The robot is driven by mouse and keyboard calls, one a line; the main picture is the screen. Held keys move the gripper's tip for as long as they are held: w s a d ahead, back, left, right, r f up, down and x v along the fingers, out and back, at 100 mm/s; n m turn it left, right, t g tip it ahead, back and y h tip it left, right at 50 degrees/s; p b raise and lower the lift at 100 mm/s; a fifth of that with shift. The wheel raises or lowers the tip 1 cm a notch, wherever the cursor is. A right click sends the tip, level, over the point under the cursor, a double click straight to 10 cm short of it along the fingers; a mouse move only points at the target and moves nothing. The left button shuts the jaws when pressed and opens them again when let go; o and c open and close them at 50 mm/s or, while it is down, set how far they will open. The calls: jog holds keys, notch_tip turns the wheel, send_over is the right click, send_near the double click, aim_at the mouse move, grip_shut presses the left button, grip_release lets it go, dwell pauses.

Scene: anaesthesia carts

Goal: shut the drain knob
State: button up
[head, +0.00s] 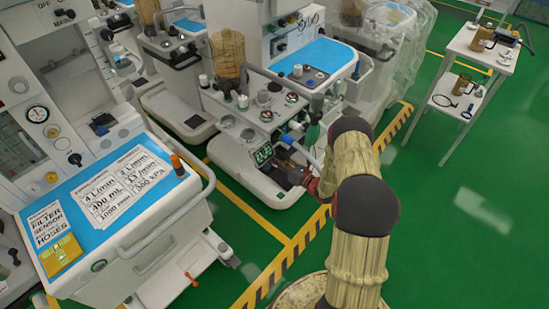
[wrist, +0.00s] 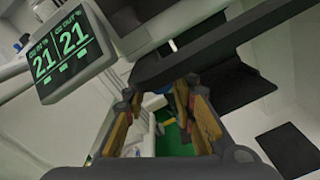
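My gripper (head: 294,175) is low at the front of the middle cart (head: 262,105), just right of its green-lit display (head: 262,155). In the wrist view my gripper (wrist: 158,95) has its two yellow-brown fingers apart, with nothing clearly held between them. The display also shows there at the upper left (wrist: 63,52), reading 21 and 21. A small pale part and a bit of blue show beyond the fingertips, against the green floor. I cannot make out which part is the drain knob. My arm and gripper hide some of the cart's lower front.
A cart with a blue top (head: 110,200) and a white rail stands at the left. A white two-shelf trolley (head: 478,50) stands at the upper right. Green floor (head: 470,220) is open at the right, past the yellow-black striped line.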

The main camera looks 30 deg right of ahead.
jog(key=o, duration=0.3)
jog(key=shift+o, duration=0.2)
jog(key=v, duration=1.2)
dwell(0.3)
